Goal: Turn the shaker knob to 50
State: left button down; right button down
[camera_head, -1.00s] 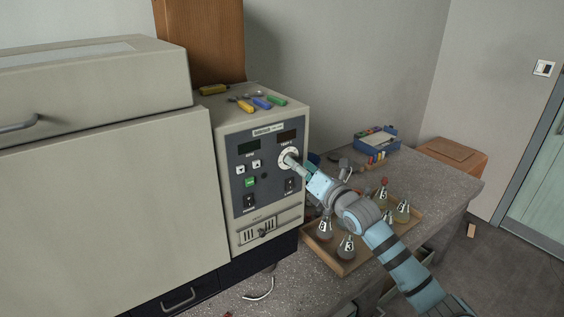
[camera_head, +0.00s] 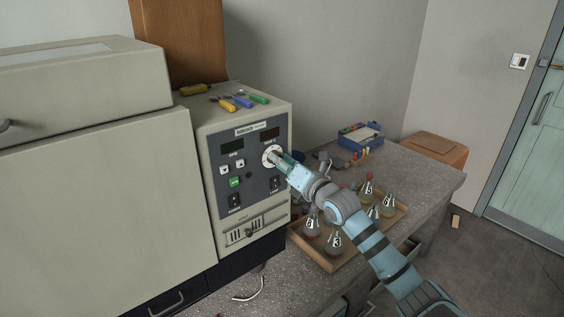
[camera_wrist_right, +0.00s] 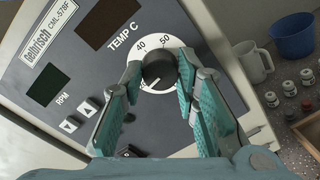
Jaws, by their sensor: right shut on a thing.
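The shaker (camera_head: 205,215) is a beige cabinet with a dark control panel. Its black round knob (camera_wrist_right: 158,70) sits on a white dial (camera_wrist_right: 165,47) under the "TEMP C" label, with 40 and 50 printed above the knob. My right gripper (camera_wrist_right: 161,76) has its teal fingers on either side of the knob, shut on it. In the head view, my right gripper (camera_head: 277,160) reaches the white dial (camera_head: 268,153) from the right and hides most of the knob. My left gripper is not in view.
A wooden tray (camera_head: 330,266) of several flasks stands on the bench below my right arm. A blue box (camera_head: 362,138) lies farther back. Screwdrivers (camera_head: 241,101) lie on top of the shaker. A mug (camera_wrist_right: 246,62) and blue bucket (camera_wrist_right: 292,36) show in the wrist view.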

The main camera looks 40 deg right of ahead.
jog(key=shift+r, duration=0.1)
jog(key=m+y+p, duration=0.1)
jog(key=m, duration=1.3)
jog(key=m+p, duration=0.1)
jog(key=m, duration=1.3)
jog(key=shift+d+y, duration=0.1)
jog(key=shift+y, duration=0.3)
